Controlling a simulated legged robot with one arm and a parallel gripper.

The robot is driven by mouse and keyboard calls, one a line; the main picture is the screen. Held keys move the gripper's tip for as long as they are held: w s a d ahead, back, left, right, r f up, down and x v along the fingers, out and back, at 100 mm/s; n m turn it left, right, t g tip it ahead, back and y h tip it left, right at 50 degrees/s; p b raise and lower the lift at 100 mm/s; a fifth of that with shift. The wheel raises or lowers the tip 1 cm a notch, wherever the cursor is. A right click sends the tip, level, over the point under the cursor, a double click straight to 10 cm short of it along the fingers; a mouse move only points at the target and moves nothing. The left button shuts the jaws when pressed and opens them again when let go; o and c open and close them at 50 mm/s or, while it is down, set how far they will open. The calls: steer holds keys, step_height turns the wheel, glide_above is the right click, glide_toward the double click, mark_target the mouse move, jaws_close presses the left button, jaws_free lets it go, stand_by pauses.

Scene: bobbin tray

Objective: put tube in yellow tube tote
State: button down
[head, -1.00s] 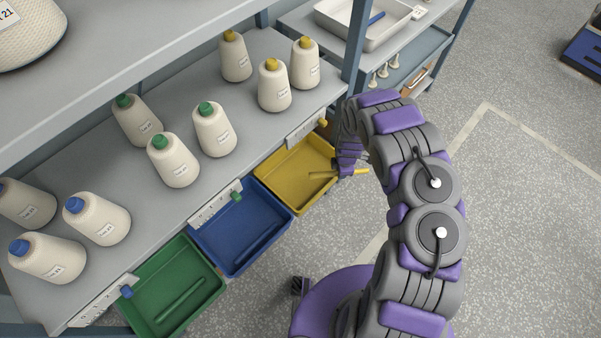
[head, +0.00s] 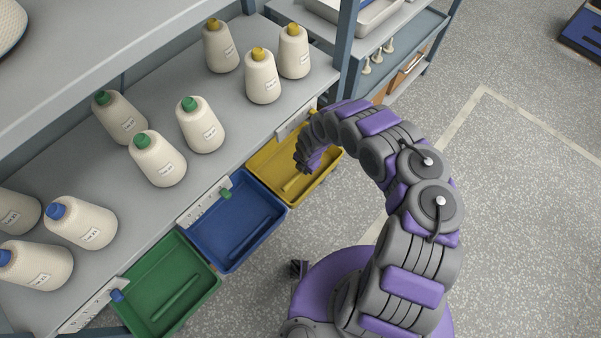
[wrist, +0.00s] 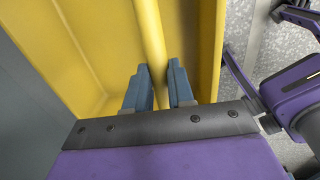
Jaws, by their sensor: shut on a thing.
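My gripper (wrist: 160,85) is shut on a yellow tube (wrist: 152,38), with a blue-grey finger on each side of it. In the wrist view the tube runs up the picture between the walls of the yellow tube tote (wrist: 209,45). In the head view my gripper (head: 305,165) is over the yellow tote (head: 263,158), the rear one of three totes along the shelf edge. The tube lies within the tote's outline; I cannot tell whether it touches the floor of the tote. My wrist partly covers the tote's right side.
A blue tote (head: 236,226) and a green tote (head: 168,285) stand beside the yellow one. Bobbins with yellow, green and blue tips stand on the grey shelf (head: 150,205). A blue-grey post (head: 346,50) rises behind my arm. Open floor (head: 520,230) lies to the right.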

steer(key=f, duration=0.1)
steer(key=f+b, duration=0.1)
steer(key=shift+d+f, duration=0.3)
steer(key=shift+f, duration=0.05)
steer(key=shift+a+f, duration=0.2)
steer(key=shift+f, duration=0.25)
steer(key=f+b, duration=0.1)
steer(key=a+f+b, duration=0.1)
steer(key=f, duration=0.1)
steer(key=shift+f, duration=0.3)
steer(key=shift+d+f, duration=0.1)
steer(key=shift+d, duration=0.1)
steer(key=shift+d+r, duration=0.2)
steer(key=shift+d, duration=0.15)
steer(key=shift+f, duration=0.2)
steer(key=shift+a+f+b, duration=0.35)
steer(key=shift+f+b, duration=0.15)
steer(key=shift+b, duration=0.05)
steer(key=c, duration=1)
jaws_free()
steer(key=shift+d+r, duration=0.1)
steer(key=shift+d, duration=0.15)
